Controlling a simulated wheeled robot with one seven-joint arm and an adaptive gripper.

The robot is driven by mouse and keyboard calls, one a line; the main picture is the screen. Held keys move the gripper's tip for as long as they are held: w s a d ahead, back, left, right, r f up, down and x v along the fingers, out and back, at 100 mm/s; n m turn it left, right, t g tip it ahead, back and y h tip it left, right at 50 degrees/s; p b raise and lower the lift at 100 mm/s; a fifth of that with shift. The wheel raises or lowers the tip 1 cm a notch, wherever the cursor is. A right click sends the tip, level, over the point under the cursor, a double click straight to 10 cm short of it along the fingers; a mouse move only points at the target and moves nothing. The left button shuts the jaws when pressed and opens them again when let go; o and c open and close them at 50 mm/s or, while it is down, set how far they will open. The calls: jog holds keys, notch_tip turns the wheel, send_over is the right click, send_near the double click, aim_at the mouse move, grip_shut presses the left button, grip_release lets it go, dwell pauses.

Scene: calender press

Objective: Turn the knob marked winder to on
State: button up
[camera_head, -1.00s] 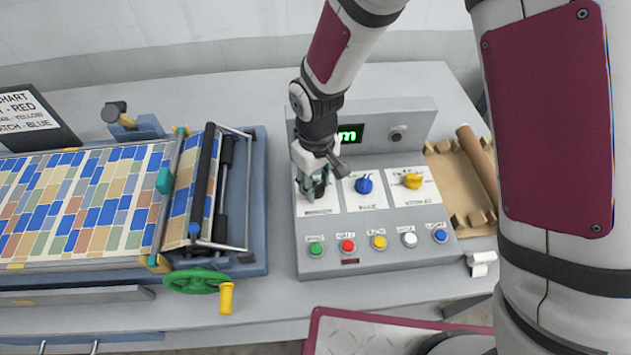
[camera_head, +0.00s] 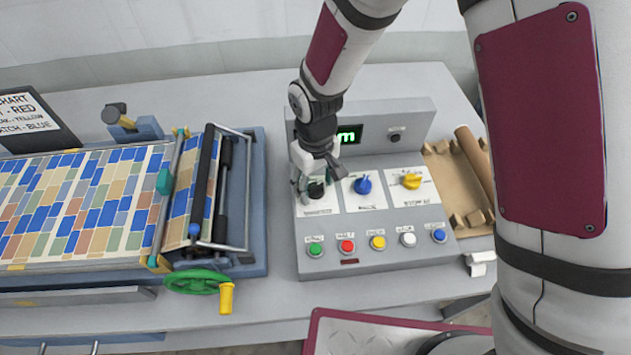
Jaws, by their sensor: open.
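The control panel (camera_head: 375,268) is a grey console with three knobs on white plates and a row of coloured buttons. A black knob (camera_head: 317,190) is at the left, a blue knob (camera_head: 363,185) in the middle and a yellow knob (camera_head: 411,180) at the right. The plate labels are too small to read, so I cannot tell which is marked winder. My gripper (camera_head: 312,187) is open, just above and behind the black knob, and partly covers it. I cannot tell whether its fingers touch the knob.
Green (camera_head: 315,249), red (camera_head: 347,246) and other buttons line the panel's front. A green display (camera_head: 349,134) stands behind, partly hidden by my arm. The press with patterned sheet (camera_head: 80,205) and green handwheel (camera_head: 197,281) is at left. Brown paper (camera_head: 455,180) lies at right.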

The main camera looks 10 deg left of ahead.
aim_at(316, 185)
notch_tip(316, 185, up, 12)
dwell(0.6)
dwell(0.4)
jog(key=d+r+m+t, duration=0.2)
jog(key=d+r+m, duration=0.2)
jog(key=d+r, duration=0.85)
jog(key=s+d+r+m+t+b, duration=0.2)
jog(key=s+d+r+m+t, duration=0.1)
jog(key=s+d, duration=0.9)
notch_tip(316, 185, up, 3)
jog(key=shift+d+f+m+t, duration=0.15)
jog(key=shift+d+m+t, duration=0.2)
jog(key=shift+m, duration=0.55)
jog(key=shift+d, duration=0.1)
